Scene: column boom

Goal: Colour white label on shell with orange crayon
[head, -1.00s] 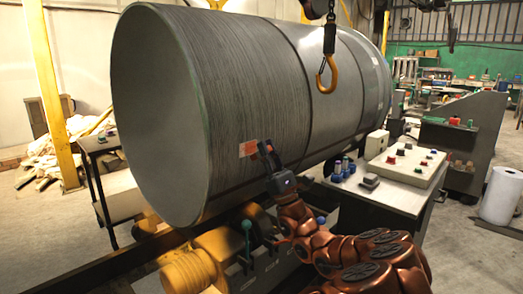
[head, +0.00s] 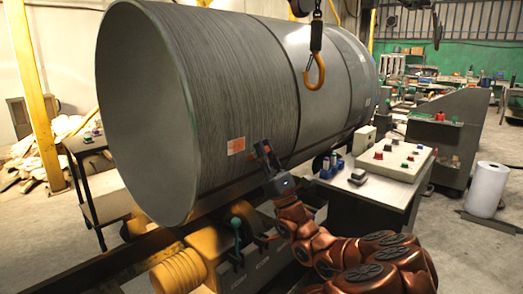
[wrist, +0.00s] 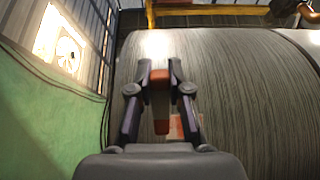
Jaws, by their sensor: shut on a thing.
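The shell (head: 225,90) is a large grey ribbed cylinder lying on its side. Its small label (head: 236,146) is on the lower near side and looks mostly orange with pale edges. In the wrist view the label (wrist: 179,127) is partly hidden behind the right finger and shows orange-red and whitish areas. My gripper (head: 262,148) is just right of the label in the head view. In the wrist view my gripper (wrist: 160,75) is shut on the orange crayon (wrist: 160,88), which sits between the fingertips. I cannot tell whether the crayon touches the shell.
A crane hook (head: 315,72) hangs before the shell. Yellow rollers (head: 185,270) and a lever stand (head: 237,240) lie below it. A control desk (head: 395,160) with buttons and small bottles stands to the right. A white roll (head: 487,190) stands on the floor farther right.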

